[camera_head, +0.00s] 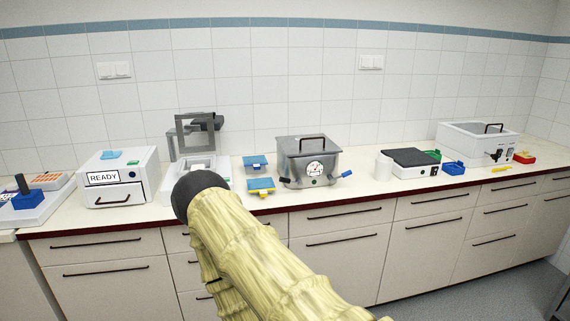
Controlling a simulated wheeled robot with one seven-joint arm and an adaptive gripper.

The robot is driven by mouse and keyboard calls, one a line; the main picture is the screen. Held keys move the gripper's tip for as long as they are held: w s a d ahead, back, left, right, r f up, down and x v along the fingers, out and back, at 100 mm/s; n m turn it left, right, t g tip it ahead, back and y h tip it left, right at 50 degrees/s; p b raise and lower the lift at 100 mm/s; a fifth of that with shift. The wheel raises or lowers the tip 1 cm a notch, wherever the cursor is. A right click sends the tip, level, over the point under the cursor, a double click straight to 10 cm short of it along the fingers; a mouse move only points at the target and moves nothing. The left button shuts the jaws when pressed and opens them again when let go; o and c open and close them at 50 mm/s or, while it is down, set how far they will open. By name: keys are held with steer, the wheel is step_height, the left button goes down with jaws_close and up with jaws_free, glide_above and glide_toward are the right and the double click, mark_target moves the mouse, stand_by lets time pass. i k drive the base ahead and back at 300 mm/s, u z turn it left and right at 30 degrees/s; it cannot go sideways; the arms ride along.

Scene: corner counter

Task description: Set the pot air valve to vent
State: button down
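The pot (325,158) is a grey metal box with a dark lid handle and a round white gauge (315,169) on its front. It stands on the counter just right of the middle. No gripper fingers show.
Blue and yellow small items (261,186) lie left of the pot. A grey-framed device (195,140) and a white READY box (118,176) stand farther left. A white cup (383,167), a dark-topped scale (412,160) and a white bath (476,143) stand to the right. Drawers line the counter front.

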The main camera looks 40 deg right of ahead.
mark_target(330, 178)
steer(key=i, duration=1)
steer(key=z, duration=1.05)
steer(key=i, duration=0.7)
steer(key=z, duration=0.9)
